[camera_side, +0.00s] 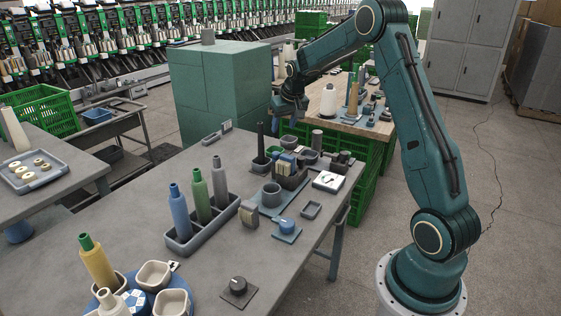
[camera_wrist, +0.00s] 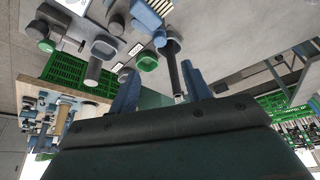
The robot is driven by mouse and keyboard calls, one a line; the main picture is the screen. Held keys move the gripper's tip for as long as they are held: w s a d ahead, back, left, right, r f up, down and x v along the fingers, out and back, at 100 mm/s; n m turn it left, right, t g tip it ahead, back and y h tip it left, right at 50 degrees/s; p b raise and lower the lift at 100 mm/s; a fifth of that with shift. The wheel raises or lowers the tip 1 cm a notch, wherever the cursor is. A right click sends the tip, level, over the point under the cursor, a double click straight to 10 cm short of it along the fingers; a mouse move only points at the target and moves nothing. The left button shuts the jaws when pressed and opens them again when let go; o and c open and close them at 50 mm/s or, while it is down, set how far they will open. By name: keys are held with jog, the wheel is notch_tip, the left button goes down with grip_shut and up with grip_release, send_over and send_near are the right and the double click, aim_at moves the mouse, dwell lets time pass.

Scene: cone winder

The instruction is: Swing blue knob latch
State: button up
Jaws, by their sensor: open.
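The blue knob (camera_side: 287,226) sits on a flat blue square plate (camera_side: 288,236) near the right edge of the grey table in the side view. I cannot pick it out in the wrist view. My gripper (camera_side: 290,117) is high above the far end of the table, well behind and above the knob and apart from it. In the wrist view its two blue fingers (camera_wrist: 160,84) are spread. A dark rod (camera_wrist: 175,70) shows between them in the picture; I cannot tell its distance. Nothing is visibly held.
A black knob on a dark plate (camera_side: 238,291) lies towards the front. A grey rack (camera_side: 197,235) holds several bottles left of the blue knob. Bare table lies in front.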

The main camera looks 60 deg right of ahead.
aim_at(276, 153)
jog(key=x, duration=1.3)
jog(key=shift+f, duration=0.15)
jog(key=shift+c, duration=0.5)
jog(key=c, duration=0.9)
jog(key=shift+a+m+g+h, duration=0.15)
jog(key=shift+m+g+h, duration=0.3)
jog(key=shift+m, duration=1.05)
jog(key=o, duration=1)
jog(key=v, duration=1.4)
